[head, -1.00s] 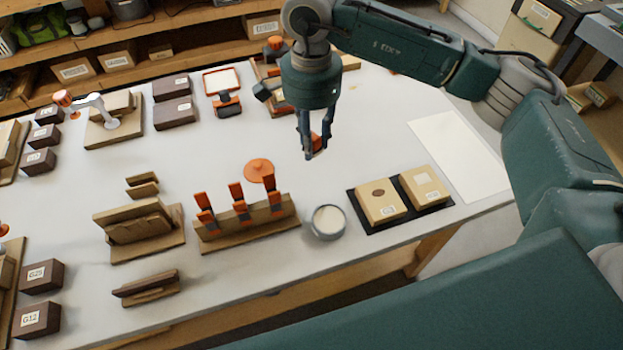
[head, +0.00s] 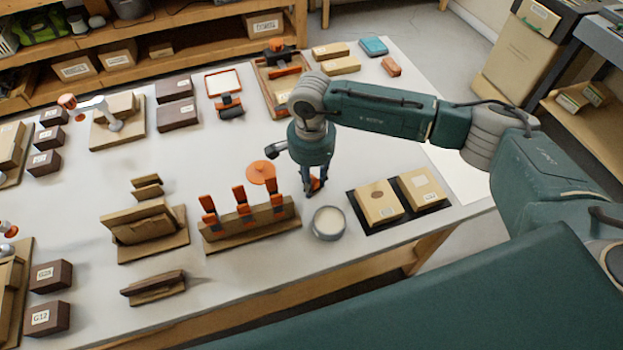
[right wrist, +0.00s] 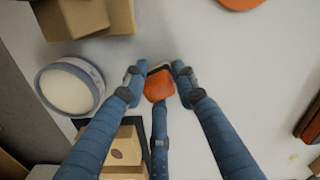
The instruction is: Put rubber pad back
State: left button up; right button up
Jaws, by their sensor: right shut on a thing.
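My right gripper (head: 313,190) is shut on a small orange piece, which I take to be the rubber pad (right wrist: 159,86). In the right wrist view the pad sits between the fingertips, with a pale and dark edge at its far end. In the head view the fingers mostly hide it. The gripper points down, just behind the round tin (head: 328,223) and right of the clamp rack (head: 250,230); its exact height over the table is hard to tell. My left gripper is not in view.
An orange disc (head: 261,172) lies behind the rack. Two labelled boxes (head: 379,202) stand on a black mat right of the tin. A wooden tray (head: 270,98) with orange and black items is at the back. The table's middle is clear.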

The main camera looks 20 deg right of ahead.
jog(key=shift+f+b, duration=0.2)
jog(key=shift+b, duration=0.1)
jog(key=o, duration=1)
jog(key=shift+r, duration=0.1)
jog(key=shift+r, duration=0.1)
jog(key=shift+r+p, duration=0.25)
jog(key=shift+p, duration=0.15)
notch_tip(320, 180, up, 12)
jog(key=b, duration=0.2)
jog(key=shift+f, duration=0.15)
jog(key=shift+f, duration=0.1)
